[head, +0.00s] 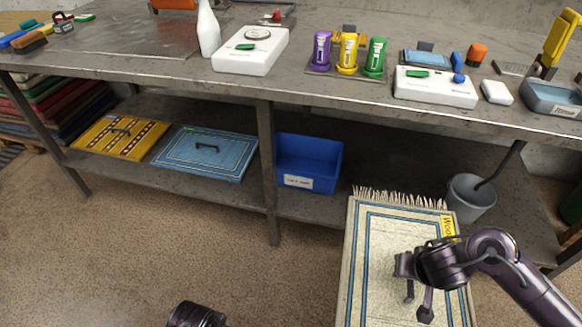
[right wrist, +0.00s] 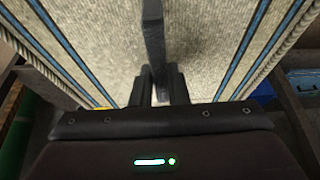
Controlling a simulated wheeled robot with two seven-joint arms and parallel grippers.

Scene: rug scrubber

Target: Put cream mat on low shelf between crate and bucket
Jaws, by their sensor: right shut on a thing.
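The cream mat (head: 377,245) with blue border lines and a pale fringe lies in front of the low shelf (head: 235,188). Its fringed far end overlaps the shelf in the head view, between the blue crate (head: 308,165) and the grey bucket (head: 470,198). I cannot tell whether that end touches the shelf. My right gripper (head: 408,290) is shut on the mat's dark handle, which also shows in the right wrist view (right wrist: 153,45). My left gripper (head: 197,316) is at the bottom edge, away from the mat, its fingers out of sight.
A yellow mat (head: 120,138) and a blue mat (head: 207,153) lie on the shelf's left part. A table leg (head: 267,170) stands left of the crate. The worktop (head: 335,92) above carries scales, coloured bottles and trays. Stacked mats (head: 60,105) stand at the far left.

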